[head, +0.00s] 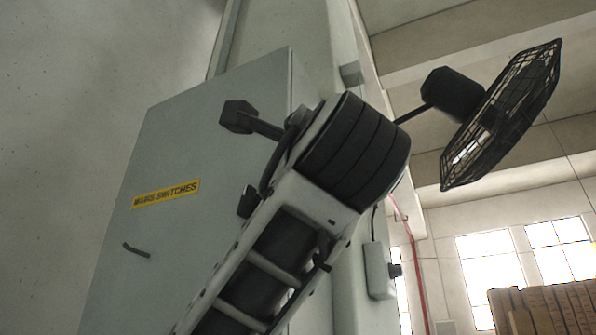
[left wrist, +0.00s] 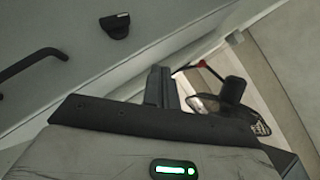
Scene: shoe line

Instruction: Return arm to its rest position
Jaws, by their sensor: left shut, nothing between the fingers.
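In the left wrist view, my left gripper's dark fingers (left wrist: 160,88) stand close together and shut, with nothing seen between them. They rise from a black bar on the pale gripper housing, which has a lit green indicator. In the head view, a white arm link of mine with black ribbed rings slants up from the lower left, across the front of a cabinet. I cannot make out the gripper fingers there. My right gripper is in neither view.
A grey cabinet (head: 165,215) labelled "MAINS SWITCHES" stands close behind the arm. A black caged fan (head: 505,115) juts out at the upper right and also shows in the left wrist view (left wrist: 232,105). Bright windows and brown stacked boxes (head: 545,308) are farther off at right.

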